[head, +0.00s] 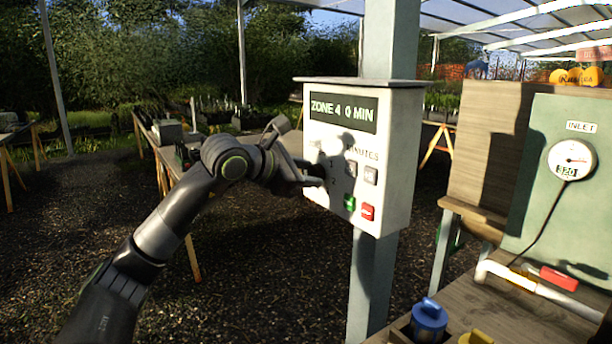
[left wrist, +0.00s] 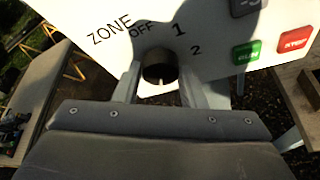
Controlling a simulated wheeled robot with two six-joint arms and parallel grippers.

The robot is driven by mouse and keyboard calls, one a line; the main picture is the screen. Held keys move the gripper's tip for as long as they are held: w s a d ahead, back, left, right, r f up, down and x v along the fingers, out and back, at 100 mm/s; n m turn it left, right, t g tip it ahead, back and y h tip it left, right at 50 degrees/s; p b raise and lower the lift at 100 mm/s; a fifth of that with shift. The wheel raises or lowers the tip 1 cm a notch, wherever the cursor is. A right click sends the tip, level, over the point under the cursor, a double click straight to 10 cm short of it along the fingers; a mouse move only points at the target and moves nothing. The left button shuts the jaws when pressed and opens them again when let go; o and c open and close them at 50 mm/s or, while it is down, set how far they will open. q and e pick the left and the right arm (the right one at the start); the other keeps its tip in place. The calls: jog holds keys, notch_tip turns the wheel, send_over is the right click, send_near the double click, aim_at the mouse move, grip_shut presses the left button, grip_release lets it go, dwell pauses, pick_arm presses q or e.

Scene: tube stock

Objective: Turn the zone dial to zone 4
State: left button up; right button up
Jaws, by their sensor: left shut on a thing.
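The white control box (head: 400,165) is fixed to a grey post. Its display (head: 343,113) reads "ZONE 4 0 MIN". In the left wrist view the dark round zone dial (left wrist: 158,70) sits between the two fingers of my left gripper (left wrist: 160,82), which is shut on it. The labels OFF, 1 and 2 show around the dial; the other marks are hidden. In the head view my left gripper (head: 315,176) reaches the box's left side and covers the dial. My right gripper is not in view.
Beside the dial are grey minutes buttons (head: 371,175), a green button (head: 349,203) and a red stop button (head: 367,212). At right a wooden bench holds white pipe (head: 530,287), a red-handled valve (head: 558,278) and a blue-topped item (head: 429,315). A gauge (head: 571,160) hangs on the green panel.

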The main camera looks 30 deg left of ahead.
pick_arm(q)
jog(key=shift+f, duration=0.1)
jog(key=o, duration=1)
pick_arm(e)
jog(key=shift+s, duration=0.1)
pick_arm(q)
jog(key=b+v, duration=1.3)
jog(key=v, duration=0.4)
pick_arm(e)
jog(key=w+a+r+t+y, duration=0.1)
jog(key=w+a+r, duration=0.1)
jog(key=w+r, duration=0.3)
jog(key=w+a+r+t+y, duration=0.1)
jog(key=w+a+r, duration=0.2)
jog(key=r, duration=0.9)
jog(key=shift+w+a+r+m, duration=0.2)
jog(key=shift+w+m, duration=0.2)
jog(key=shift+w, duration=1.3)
